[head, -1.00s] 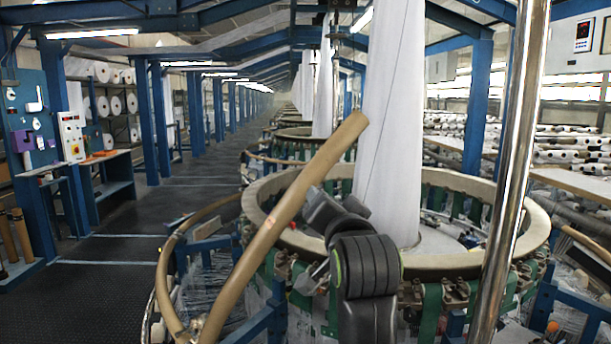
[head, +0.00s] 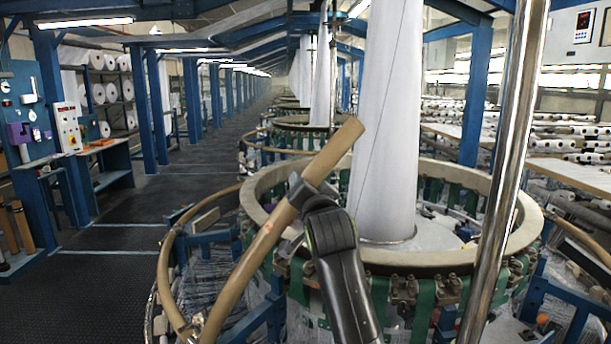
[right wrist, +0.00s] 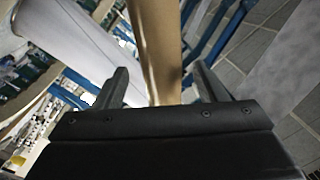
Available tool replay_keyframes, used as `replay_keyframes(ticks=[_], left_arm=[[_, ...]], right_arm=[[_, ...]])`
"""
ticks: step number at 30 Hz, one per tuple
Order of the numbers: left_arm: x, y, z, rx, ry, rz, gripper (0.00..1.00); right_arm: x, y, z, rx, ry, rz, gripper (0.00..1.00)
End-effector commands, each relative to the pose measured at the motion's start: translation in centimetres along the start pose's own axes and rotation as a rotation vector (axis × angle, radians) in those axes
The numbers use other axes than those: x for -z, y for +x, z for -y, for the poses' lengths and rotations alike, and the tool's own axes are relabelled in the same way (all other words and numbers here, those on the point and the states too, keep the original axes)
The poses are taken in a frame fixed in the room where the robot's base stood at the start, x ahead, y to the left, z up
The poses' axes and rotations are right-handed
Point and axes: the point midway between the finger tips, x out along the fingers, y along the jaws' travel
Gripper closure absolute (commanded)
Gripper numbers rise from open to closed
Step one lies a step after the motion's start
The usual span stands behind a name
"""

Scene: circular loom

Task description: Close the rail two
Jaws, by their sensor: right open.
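A tan rail (head: 250,255) stands swung up and slanted, its free end at the upper right, in front of the round loom. I cannot tell from the frames whether it is rail two. My right gripper (head: 298,190) is at its upper half. In the right wrist view, the rail (right wrist: 153,45) passes between the spread fingers of my right gripper (right wrist: 162,83), with gaps visible beside it. My left gripper is not in view.
The loom's pale ring (head: 460,258) surrounds a tall white fabric column (head: 388,120). Another curved tan rail (head: 165,265) sits low at the left. A shiny vertical pole (head: 507,150) stands at right. The dark aisle floor (head: 110,280) at left is clear.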

Motion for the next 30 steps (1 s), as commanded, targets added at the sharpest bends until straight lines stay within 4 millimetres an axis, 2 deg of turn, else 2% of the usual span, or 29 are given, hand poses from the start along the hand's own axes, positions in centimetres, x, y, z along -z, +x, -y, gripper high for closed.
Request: replay_keyframes(ticks=[1,6,12,26,27,30], left_arm=[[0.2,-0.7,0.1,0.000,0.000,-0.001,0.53],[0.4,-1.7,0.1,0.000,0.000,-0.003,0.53],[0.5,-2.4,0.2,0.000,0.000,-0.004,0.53],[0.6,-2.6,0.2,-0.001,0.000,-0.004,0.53],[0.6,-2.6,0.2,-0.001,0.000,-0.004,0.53],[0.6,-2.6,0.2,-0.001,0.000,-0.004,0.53]], right_arm=[[0.2,0.8,0.2,-0.003,-0.003,0.001,0.35],[0.2,2.9,0.2,-0.002,-0.002,0.001,0.35],[0.1,4.6,0.1,-0.002,-0.001,0.001,0.35],[0.0,5.3,0.0,0.000,0.000,-0.001,0.35],[0.0,5.3,0.0,0.000,0.000,0.000,0.37],[0.0,5.3,0.0,0.000,0.000,0.000,0.50]])
